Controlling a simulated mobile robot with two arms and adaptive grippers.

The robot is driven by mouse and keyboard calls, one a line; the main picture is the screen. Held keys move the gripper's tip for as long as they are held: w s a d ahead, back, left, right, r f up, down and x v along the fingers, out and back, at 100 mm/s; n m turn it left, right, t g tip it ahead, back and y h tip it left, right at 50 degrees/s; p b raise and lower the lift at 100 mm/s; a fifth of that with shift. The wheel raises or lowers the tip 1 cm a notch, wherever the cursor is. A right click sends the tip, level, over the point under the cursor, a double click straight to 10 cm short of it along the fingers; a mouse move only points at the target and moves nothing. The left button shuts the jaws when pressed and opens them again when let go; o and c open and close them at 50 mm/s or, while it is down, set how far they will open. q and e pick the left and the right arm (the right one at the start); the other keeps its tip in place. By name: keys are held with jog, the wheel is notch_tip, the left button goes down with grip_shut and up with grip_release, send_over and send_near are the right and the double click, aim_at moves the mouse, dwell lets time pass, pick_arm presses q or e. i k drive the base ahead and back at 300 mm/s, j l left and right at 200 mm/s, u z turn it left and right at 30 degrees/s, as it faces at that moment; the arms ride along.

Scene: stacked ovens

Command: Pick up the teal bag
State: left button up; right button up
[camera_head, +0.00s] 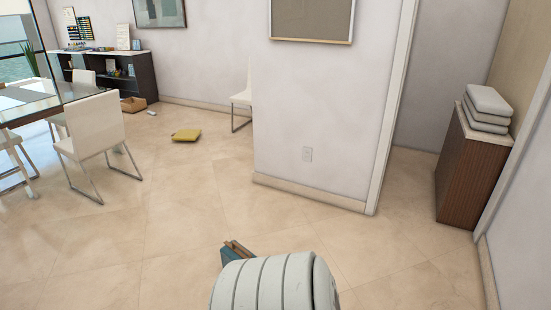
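A teal object with a brown top edge (231,255), which looks like the teal bag, is on the tiled floor at the bottom centre. Only its upper left part shows. A large white ribbed rounded shape (262,285) at the bottom edge hides the rest of it. I cannot tell what this shape is. Neither of my grippers is in view.
A wall corner (308,120) juts out ahead. A dark wood cabinet (465,180) with stacked pale cushions (487,108) stands right. A yellow item (186,135) lies on the floor, near white chairs (98,128) and a glass table (40,98). The floor at centre left is clear.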

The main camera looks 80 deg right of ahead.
aim_at(233, 250)
jog(key=z, duration=2.8)
jog(key=i+j+z, duration=0.55)
jog(key=j+z, duration=0.25)
jog(key=i+j+z, duration=0.3)
jog(key=j, duration=0.2)
jog(key=j+z, duration=0.25)
jog(key=j, duration=0.15)
